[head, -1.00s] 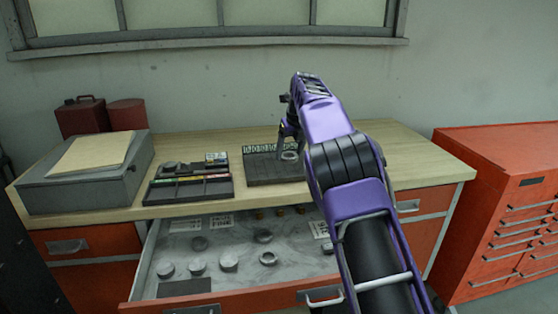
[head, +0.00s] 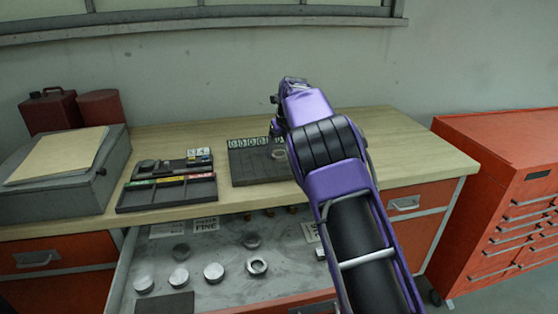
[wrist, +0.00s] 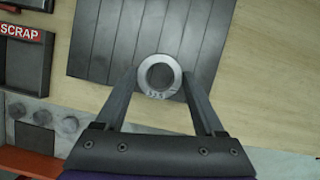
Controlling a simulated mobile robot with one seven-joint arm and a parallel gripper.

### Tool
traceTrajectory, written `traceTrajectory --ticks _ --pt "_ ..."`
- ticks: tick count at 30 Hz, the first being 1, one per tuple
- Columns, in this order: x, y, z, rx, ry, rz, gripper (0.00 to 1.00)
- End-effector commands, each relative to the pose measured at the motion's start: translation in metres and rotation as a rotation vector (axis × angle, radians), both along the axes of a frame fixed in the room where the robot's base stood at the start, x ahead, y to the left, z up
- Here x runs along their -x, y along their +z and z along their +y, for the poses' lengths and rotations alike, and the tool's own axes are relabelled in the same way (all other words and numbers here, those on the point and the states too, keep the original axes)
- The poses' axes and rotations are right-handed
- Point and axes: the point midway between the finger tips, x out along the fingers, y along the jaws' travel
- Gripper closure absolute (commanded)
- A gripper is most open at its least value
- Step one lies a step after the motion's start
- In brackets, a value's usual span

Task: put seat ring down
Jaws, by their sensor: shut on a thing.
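The seat ring (wrist: 148,88) is a small grey metal ring with an open middle and a marking on its near face, too small to read surely. My gripper (wrist: 160,79) is shut on it, one finger at each side. In the wrist view the ring lies over the near edge of a dark grooved board (wrist: 130,30).
A row of number tags stands along the board's back edge. Left of it is a black sorting tray (head: 165,195) with coloured labels. A grey box (head: 60,185) stands further left. The bench's right side (head: 420,150) is clear.

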Motion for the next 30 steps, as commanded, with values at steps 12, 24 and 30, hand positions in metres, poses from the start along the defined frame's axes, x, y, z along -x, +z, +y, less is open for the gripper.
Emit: traceTrajectory --ticks 12,24,30 --pt "0.0 -0.04 0.0 0.001 0.001 -0.001 0.97" --pt "0.0 -0.042 0.0 0.0 0.0 0.0 0.04" --pt "0.0 -0.041 0.0 0.0 0.0 0.0 0.0"
